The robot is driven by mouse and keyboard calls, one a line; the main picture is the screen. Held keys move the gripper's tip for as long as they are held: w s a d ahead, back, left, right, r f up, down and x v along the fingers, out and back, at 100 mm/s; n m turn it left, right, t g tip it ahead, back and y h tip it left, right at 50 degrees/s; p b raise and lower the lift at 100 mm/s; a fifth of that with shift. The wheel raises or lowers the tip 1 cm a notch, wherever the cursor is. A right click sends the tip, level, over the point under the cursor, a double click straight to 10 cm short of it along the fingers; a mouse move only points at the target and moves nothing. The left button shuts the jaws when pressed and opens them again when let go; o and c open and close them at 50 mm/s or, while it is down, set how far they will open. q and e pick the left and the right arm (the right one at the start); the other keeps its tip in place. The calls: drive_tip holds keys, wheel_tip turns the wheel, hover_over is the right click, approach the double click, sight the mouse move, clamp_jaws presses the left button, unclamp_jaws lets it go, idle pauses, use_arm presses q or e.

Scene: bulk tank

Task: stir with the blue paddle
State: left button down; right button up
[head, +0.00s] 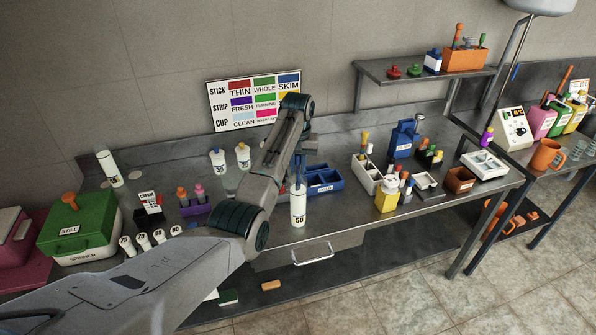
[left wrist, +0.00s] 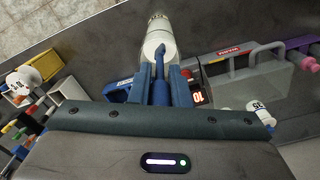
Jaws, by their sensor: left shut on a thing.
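My left gripper (head: 303,150) is shut on the blue paddle (head: 298,172), above the steel bench. The paddle's thin blue shaft also shows between the fingers in the left wrist view (left wrist: 160,62). The shaft runs down to the top of a white cylinder (head: 298,207) marked 50, which stands upright near the bench's front edge. The cylinder also shows in the left wrist view (left wrist: 160,40). The paddle's lower end is hidden, and I cannot tell how deep inside the cylinder it is. My right gripper is not in view.
A blue tray (head: 325,181) stands close behind and right of the cylinder. Several small white vials stand at the left, beside a green box (head: 80,228).

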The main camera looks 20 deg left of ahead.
use_arm(q)
drive_tip(key=shift+r, duration=4.55)
